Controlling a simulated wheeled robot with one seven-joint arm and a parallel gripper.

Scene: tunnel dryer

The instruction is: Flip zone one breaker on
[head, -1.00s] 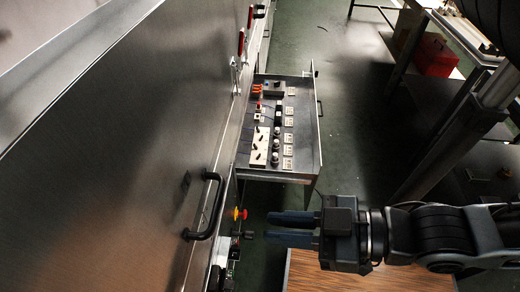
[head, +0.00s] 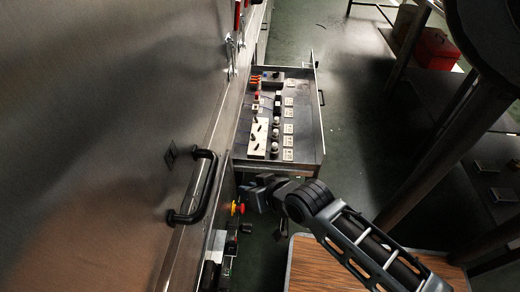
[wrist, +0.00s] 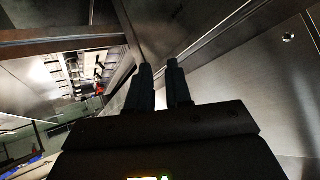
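The open control panel (head: 309,140) juts from the side of the steel machine in the head view. It carries black knobs or switches on a pale plate (head: 257,139), round buttons, white labels and a row of orange-red parts (head: 255,82) at its far end. Which part is the zone one breaker cannot be told, and its lettering is too small to read. My gripper (head: 252,193) is just below the panel's near edge, apart from the switches. In the wrist view my gripper's two dark fingers (wrist: 162,76) stand slightly apart with nothing between them.
A black door handle (head: 200,190) and a red-and-yellow emergency button (head: 238,208) are close left of my gripper. A wood-topped table (head: 325,268) stands at the bottom. A red box (head: 434,50) sits far right. Open floor (head: 360,110) lies right of the panel.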

